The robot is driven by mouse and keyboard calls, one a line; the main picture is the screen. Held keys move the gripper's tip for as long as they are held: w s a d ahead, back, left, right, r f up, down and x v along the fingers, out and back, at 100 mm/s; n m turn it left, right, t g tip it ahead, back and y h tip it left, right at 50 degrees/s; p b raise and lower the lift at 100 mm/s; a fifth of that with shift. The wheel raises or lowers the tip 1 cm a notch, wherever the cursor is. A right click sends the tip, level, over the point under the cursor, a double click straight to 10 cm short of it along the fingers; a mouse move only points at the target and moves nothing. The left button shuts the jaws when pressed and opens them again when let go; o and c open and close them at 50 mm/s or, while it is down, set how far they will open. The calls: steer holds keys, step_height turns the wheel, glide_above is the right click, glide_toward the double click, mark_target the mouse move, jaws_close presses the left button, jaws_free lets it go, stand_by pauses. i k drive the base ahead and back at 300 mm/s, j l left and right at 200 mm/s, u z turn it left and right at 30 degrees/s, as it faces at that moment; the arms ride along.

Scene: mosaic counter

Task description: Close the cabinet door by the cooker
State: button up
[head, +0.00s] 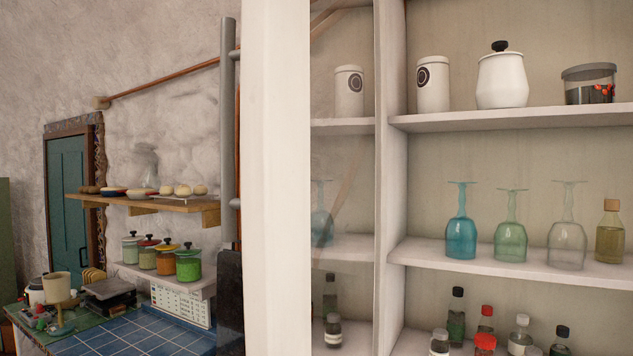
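A white cabinet (398,240) with shelves fills the right half of the head view. Its right part is uncovered, so the shelf contents show directly. A broad white upright (277,180) stands at its left, with a glass-like pane (345,160) beside it. Faint diagonal streaks show on the pane, and a canister, a goblet and bottles appear in it; I cannot tell whether through it or reflected. The upright and pane look like the cabinet door standing open, but its hinge and handle are not visible. A dark edge (230,300) under a grey pipe may be the cooker, mostly hidden. My gripper is not in view.
The shelves hold white canisters (501,80), upturned goblets (461,235) and several small bottles (457,315). At left are a blue-tiled counter (120,335), colourful lidded jars (188,265), a wooden shelf (150,203) and a teal door (66,205).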

mark_target(274, 204)
steer(key=j+z, duration=0.2)
steer(key=j, duration=0.25)
steer(key=j+z, duration=0.2)
steer(key=j, duration=0.2)
steer(key=k+j+z, duration=0.2)
steer(key=j, duration=0.2)
steer(key=j+z, duration=0.25)
steer(key=j, duration=0.2)
steer(key=k, duration=0.1)
